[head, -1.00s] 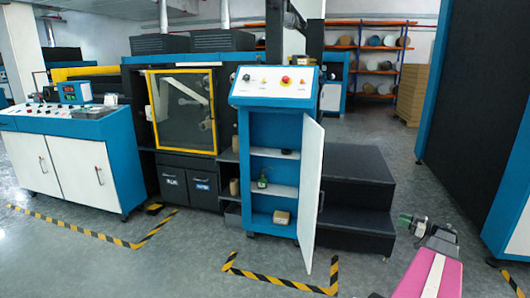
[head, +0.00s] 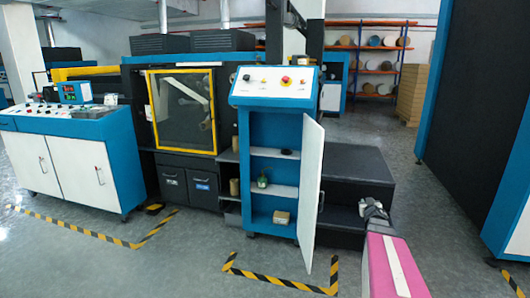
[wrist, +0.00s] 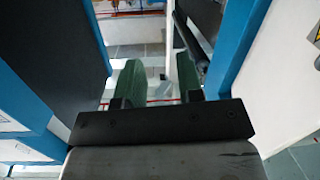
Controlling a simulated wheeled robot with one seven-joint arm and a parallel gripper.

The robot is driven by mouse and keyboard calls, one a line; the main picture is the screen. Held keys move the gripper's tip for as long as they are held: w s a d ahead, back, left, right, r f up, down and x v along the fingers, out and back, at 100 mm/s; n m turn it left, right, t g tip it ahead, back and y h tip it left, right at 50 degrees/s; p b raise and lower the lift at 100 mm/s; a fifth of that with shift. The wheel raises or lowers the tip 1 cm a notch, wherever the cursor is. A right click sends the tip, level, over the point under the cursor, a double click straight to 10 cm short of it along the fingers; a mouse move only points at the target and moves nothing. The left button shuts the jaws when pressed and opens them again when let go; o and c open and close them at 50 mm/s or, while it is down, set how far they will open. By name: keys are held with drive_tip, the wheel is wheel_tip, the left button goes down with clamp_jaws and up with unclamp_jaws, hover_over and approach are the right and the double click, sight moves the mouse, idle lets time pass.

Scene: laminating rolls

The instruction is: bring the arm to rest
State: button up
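My arm, with a pink and white link, reaches in from the lower right of the head view. My gripper (head: 373,207) is at its far end, in front of the black steps and right of the cabinet's open white door. In the wrist view my gripper (wrist: 158,84) shows two green fingers standing apart. Nothing is between them, so it is open and empty. In the head view the fingers are too small to make out.
The blue cabinet (head: 273,101) has its white door (head: 310,190) swung open, with small items on its shelves. Black steps (head: 345,225) stand behind the door. A tall blue and black machine (head: 470,130) stands at right.

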drive_tip(key=s+a+f+g+y, duration=0.1)
drive_tip(key=s+a+f+g, duration=0.2)
drive_tip(key=s+a+g, duration=0.2)
drive_tip(key=s+a+f+g+y, duration=0.1)
drive_tip(key=s+a+f+g, duration=0.2)
drive_tip(key=s+a, duration=0.9)
drive_tip(key=s+a+f+g+y, duration=0.1)
drive_tip(key=s+a+f+g, duration=0.2)
drive_tip(key=s+a+g, duration=0.5)
drive_tip(key=a, duration=0.4)
drive_tip(key=shift+s+a, duration=0.4)
